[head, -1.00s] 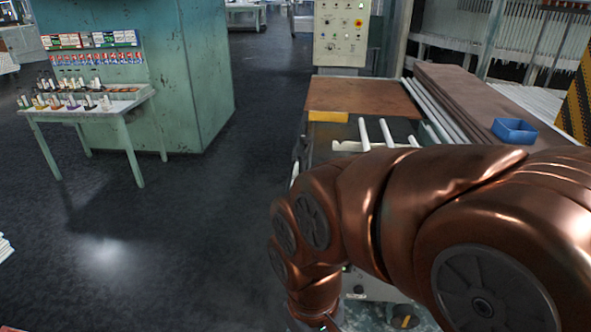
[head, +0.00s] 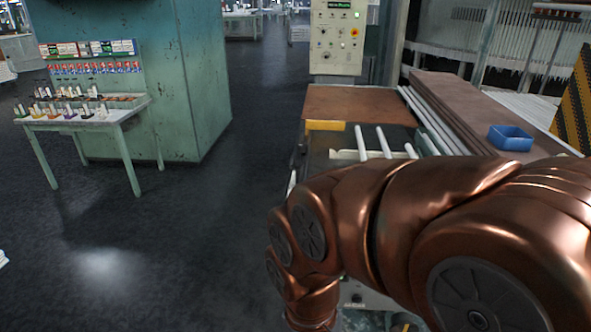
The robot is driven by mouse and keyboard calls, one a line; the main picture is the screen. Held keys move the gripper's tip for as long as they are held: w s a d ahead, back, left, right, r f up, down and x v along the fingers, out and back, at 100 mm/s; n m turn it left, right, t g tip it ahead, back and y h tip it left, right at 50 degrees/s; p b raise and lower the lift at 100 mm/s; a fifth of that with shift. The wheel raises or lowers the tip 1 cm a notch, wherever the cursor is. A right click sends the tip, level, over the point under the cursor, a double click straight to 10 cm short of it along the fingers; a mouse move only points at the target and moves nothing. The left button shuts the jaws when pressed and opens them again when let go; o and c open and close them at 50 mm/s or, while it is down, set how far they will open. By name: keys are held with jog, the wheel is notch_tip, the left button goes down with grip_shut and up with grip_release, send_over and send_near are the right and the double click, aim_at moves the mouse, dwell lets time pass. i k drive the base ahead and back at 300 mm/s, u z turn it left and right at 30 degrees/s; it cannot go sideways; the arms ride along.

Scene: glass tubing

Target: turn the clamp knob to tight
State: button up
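I cannot make out the clamp knob; my copper-coloured arm covers much of the lower right of the head view and hides part of the machine bench. The bench has a brown top (head: 355,104), a yellow block (head: 325,126) at its near edge and several white glass rods or tubes (head: 361,143) in front. My arm bends down in front of the bench, and its far end runs out of the bottom of the picture. My gripper is not in view.
A control panel (head: 338,42) with lit green lamps stands behind the bench. A blue tray (head: 510,138) sits on brown boards (head: 456,105) at right. A small green table (head: 88,122) with bottles stands at left by a green cabinet (head: 200,75). The dark floor between is open.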

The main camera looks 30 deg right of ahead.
aim_at(302, 148)
jog(key=z, duration=0.05)
jog(key=k, duration=0.55)
jog(key=u, duration=0.8)
jog(key=i, duration=1.9)
jog(key=z, duration=0.95)
jog(key=i, duration=0.5)
jog(key=z, duration=0.45)
